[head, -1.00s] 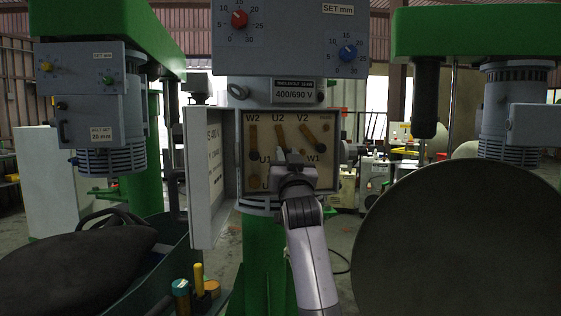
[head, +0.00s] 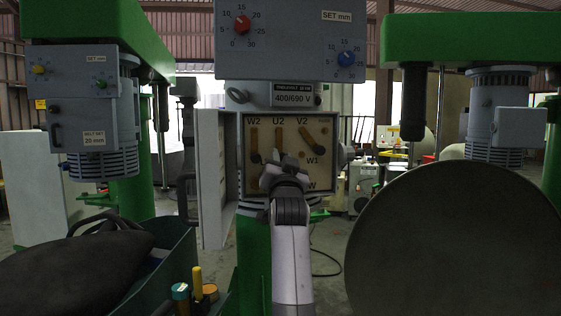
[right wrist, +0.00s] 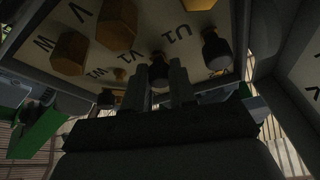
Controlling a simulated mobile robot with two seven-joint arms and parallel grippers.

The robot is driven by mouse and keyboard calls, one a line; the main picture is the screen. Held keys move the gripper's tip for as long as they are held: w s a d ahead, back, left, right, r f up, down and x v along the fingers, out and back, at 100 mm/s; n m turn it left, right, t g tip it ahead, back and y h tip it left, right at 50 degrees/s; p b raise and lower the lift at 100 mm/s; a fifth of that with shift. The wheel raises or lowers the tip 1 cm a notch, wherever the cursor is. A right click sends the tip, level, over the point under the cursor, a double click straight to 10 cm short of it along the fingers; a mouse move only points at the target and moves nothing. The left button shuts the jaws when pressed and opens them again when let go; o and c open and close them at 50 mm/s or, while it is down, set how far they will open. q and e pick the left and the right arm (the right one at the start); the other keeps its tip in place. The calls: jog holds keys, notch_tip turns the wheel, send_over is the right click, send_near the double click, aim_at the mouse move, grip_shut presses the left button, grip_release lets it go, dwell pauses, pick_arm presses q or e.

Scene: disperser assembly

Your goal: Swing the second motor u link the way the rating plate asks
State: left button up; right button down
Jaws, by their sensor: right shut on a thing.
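The open terminal box (head: 332,190) on the middle motor shows three brass links under the W2, U2 and V2 labels. The W2 link (head: 254,140) and the U2 link (head: 279,138) hang about straight down. The V2 link (head: 311,140) slants down to the right. The plate above (head: 293,99) reads 400/690 V; its upper line is too small to read. My right gripper (head: 284,160) is at the U2 link's lower end and hides it. In the right wrist view, its fingers (right wrist: 160,82) are shut on a black knob (right wrist: 159,70) near the U1 label. My left gripper is not in view.
The box's open door (head: 212,180) stands left of it. A dark round disc (head: 455,240) fills the lower right. A teal bin (head: 165,260) with a black bag (head: 75,265) is at lower left. In the wrist view, brass nuts (right wrist: 70,52) and another black knob (right wrist: 215,50) are close to the fingers.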

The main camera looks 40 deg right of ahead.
jog(key=c, duration=0.9)
grip_release()
jog(key=shift+b+v, duration=0.9)
jog(key=shift+v, duration=2.7)
